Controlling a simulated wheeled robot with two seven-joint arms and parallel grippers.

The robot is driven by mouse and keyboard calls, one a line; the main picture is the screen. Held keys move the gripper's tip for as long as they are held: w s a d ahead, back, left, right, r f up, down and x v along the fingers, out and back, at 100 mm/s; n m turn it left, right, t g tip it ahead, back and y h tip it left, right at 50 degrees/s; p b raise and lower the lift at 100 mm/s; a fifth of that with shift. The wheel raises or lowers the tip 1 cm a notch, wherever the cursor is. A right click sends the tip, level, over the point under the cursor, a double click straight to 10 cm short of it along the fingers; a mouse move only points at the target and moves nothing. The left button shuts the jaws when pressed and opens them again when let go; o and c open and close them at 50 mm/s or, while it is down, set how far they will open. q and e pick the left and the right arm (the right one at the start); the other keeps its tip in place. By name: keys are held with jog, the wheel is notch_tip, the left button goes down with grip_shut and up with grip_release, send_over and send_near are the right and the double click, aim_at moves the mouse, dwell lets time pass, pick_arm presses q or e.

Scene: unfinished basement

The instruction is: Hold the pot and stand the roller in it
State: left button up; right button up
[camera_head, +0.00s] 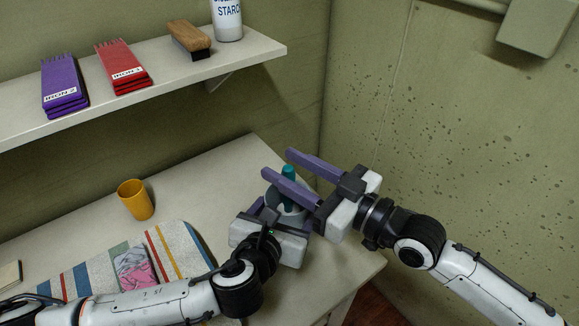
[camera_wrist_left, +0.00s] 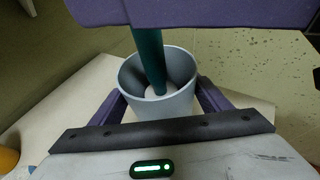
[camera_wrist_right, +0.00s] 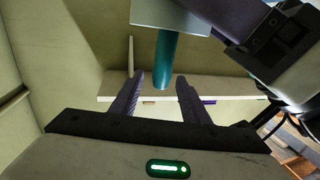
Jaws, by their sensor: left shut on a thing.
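The grey pot (camera_wrist_left: 168,103) is held between the fingers of my left gripper (camera_head: 283,205), above the front right of the table. The teal roller (camera_head: 289,172) stands in the pot, leaning slightly in the left wrist view; its lower end is inside the pot's rim. My right gripper (camera_head: 278,162) is open above the pot, its two purple fingers apart. In the right wrist view the roller (camera_wrist_right: 166,60) shows beyond and between the open fingertips, with a clear gap on each side. My grippers partly hide the pot in the head view.
An orange cup (camera_head: 136,203) stands on the white table (camera_head: 215,180). The wall shelf (camera_head: 150,92) holds purple packs (camera_head: 62,86), red packs (camera_head: 122,66), a brush (camera_head: 188,38) and a starch bottle (camera_head: 227,18).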

jog(key=v, duration=1.2)
dwell(0.3)
pick_arm(q)
jog(key=o, duration=1.2)
jog(key=shift+c, duration=0.2)
jog(key=shift+s, duration=0.1)
jog(key=v, duration=1.2)
